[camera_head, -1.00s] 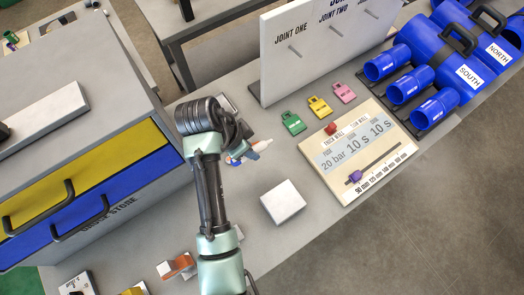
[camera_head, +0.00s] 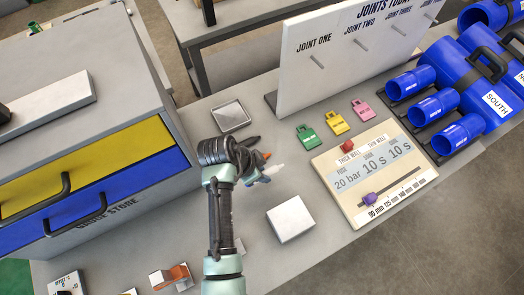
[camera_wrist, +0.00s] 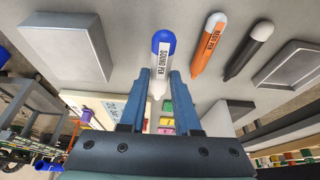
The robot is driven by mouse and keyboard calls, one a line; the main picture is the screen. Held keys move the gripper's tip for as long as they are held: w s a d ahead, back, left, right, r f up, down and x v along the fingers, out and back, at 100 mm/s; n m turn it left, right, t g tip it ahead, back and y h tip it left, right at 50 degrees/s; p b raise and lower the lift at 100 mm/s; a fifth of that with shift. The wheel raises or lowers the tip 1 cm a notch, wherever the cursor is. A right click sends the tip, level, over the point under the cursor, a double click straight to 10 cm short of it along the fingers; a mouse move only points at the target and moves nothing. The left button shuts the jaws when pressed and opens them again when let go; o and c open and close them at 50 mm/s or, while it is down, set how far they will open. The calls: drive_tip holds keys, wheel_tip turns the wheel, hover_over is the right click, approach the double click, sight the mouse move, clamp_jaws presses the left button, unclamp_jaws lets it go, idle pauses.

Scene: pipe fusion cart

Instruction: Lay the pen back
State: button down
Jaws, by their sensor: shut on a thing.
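My gripper (camera_wrist: 168,98) is shut on a white pen with a blue end (camera_wrist: 162,66), lettered "SOUND PEN", in the wrist view. In the head view this pen's white tip (camera_head: 276,168) sticks out to the right of my gripper (camera_head: 261,174). An orange pen (camera_wrist: 208,45) with a white end and a black pen (camera_wrist: 247,52) with a white end lie side by side on the grey bench, right of the held pen in the wrist view. My wrist partly hides them in the head view. I cannot tell whether the held pen touches the bench.
A shallow square tray (camera_head: 231,116) lies behind my gripper. A white block (camera_head: 290,219) stands to the right. Green, yellow and pink tags (camera_head: 337,123) lie before the joint board (camera_head: 345,58). A settings panel (camera_head: 375,172) lies at right; a drawer cabinet (camera_head: 90,185) stands at left.

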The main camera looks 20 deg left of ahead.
drive_tip(key=shift+f+p, duration=0.3)
drive_tip(key=shift+f, duration=1.95)
drive_tip(key=shift+f, duration=0.1)
drive_tip(key=shift+f, duration=0.15)
drive_tip(key=c, duration=0.6)
unclamp_jaws()
drive_tip(key=v, duration=0.4)
drive_tip(key=b+v, duration=0.1)
drive_tip(key=v, duration=0.3)
drive_tip(key=b+v, duration=0.1)
drive_tip(key=v, duration=0.4)
drive_tip(key=shift+a, duration=0.4)
drive_tip(key=shift+w, duration=0.1)
